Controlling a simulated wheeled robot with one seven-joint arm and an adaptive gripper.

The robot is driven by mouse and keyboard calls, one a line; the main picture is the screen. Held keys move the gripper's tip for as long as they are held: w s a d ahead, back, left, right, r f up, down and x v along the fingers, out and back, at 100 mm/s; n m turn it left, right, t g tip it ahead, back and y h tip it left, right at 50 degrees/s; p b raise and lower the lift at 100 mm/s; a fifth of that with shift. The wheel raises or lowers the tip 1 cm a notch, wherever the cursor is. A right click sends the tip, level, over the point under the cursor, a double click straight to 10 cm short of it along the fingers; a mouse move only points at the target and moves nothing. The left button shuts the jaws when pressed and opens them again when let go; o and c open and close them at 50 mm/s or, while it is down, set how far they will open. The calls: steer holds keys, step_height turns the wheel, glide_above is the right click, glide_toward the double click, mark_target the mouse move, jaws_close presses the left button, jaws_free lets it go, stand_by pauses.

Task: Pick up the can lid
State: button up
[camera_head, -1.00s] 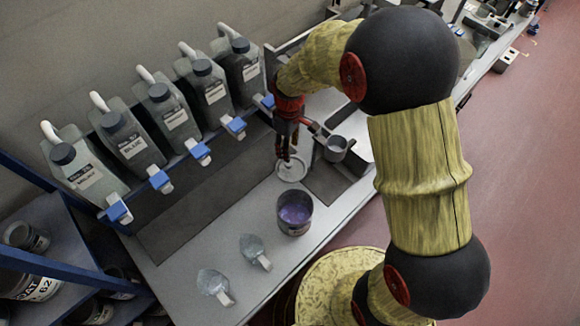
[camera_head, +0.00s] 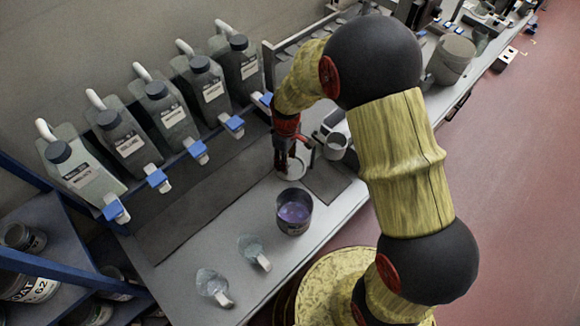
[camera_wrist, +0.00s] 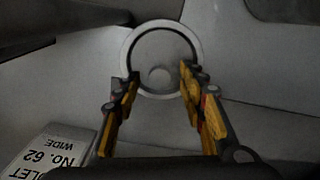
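The can lid is a pale round disc with a lighter ring-shaped rim. In the head view the lid (camera_head: 301,168) is at the worktop beyond the open paint can, partly hidden by my gripper (camera_head: 286,168). A clear gap shows between the fingers. I cannot tell whether the fingertips touch the lid.
An open can of violet paint (camera_head: 294,213) stands in front of the lid. A grey cup (camera_head: 336,146) is to the right. Two clear scoops (camera_head: 253,250) lie at front left. Several labelled jugs (camera_head: 122,142) line the back. A No. 62 label (camera_wrist: 52,155) shows close by.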

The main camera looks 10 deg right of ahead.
steer(key=c, duration=0.9)
steer(key=shift+c, duration=0.2)
